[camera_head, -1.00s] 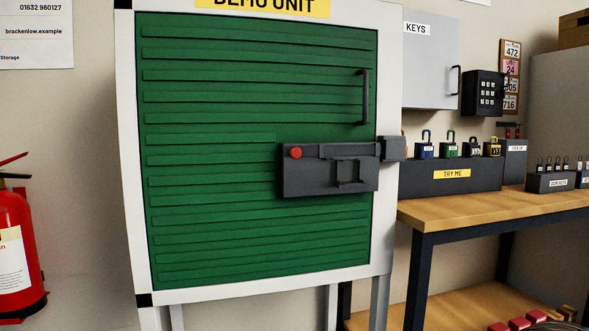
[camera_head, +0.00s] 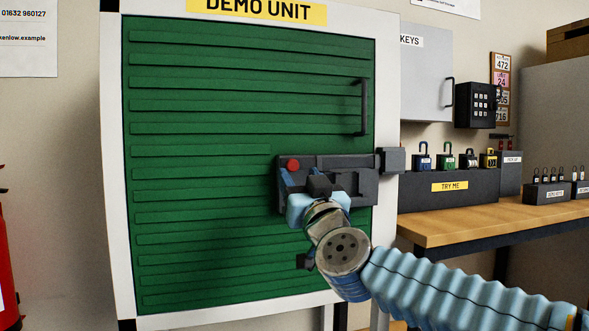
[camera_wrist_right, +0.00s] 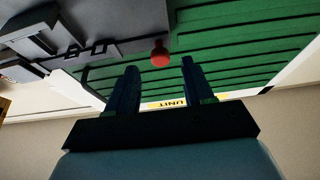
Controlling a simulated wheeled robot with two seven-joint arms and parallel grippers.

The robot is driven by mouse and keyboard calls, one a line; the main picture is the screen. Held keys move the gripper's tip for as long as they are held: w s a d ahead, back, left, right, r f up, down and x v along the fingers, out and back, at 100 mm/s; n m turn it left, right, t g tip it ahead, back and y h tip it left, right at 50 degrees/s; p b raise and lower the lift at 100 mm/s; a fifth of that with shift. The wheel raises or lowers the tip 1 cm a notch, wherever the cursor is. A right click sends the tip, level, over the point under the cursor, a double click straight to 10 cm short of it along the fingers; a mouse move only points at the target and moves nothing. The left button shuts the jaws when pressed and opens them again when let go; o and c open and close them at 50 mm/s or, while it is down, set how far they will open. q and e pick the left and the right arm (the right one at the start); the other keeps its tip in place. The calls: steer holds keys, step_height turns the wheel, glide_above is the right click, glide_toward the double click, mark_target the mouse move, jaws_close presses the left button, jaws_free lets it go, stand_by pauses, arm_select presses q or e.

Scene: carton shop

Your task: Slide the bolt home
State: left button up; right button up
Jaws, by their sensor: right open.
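A dark grey bolt plate (camera_head: 366,187) is fixed on the green shutter door (camera_head: 200,150). The bolt's red knob (camera_head: 292,165) is at the plate's upper left. It also shows in the right wrist view (camera_wrist_right: 159,54). A grey keeper block (camera_head: 391,160) sits on the white frame at the right. I cannot tell how far the bolt bar reaches. My right gripper (camera_head: 301,183) is open in front of the plate's left part and hides some of it. In the wrist view its two fingers (camera_wrist_right: 159,64) point toward the knob, which appears between and just beyond their tips. My left gripper is not seen.
A black door handle (camera_head: 364,107) stands above the plate. A wooden bench (camera_head: 480,218) on the right holds a dark padlock display (camera_head: 445,203). A red fire extinguisher (camera_head: 8,265) stands at the far left. The door's left half is clear.

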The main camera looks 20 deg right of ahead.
mark_target(293, 168)
steer(key=x, duration=0.4)
jaws_close()
stand_by(0.4)
